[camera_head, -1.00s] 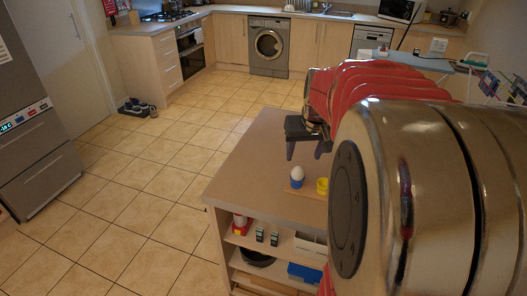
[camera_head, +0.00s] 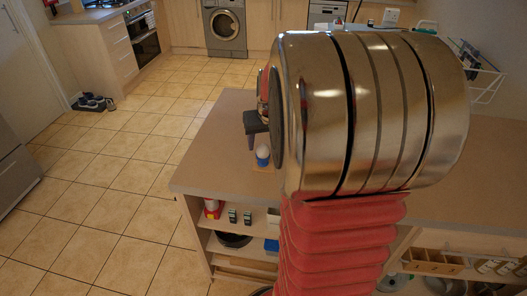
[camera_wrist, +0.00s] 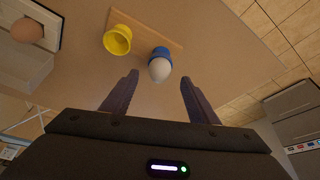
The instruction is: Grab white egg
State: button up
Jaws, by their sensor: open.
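The white egg (camera_wrist: 159,70) sits in a blue egg cup (camera_wrist: 161,53) on a small wooden board (camera_wrist: 146,32) on the counter top. The egg (camera_head: 262,151) and its blue cup (camera_head: 263,162) also show in the head view, just left of my arm. My gripper (camera_wrist: 157,92) is open and empty in the wrist view. The egg is ahead of the fingertips, roughly midway between them and not touching. In the head view my gripper (camera_head: 257,130) is mostly hidden by my arm.
A yellow egg cup (camera_wrist: 117,40) stands on the same board, left of the egg. A brown egg (camera_wrist: 27,30) lies in a pale container (camera_wrist: 28,61) at the left. The counter (camera_head: 221,127) is clear left of the egg, above shelves with small items.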

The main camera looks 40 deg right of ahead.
aim_at(263, 147)
jog(key=shift+x, duration=2.05)
jog(key=c, duration=0.7)
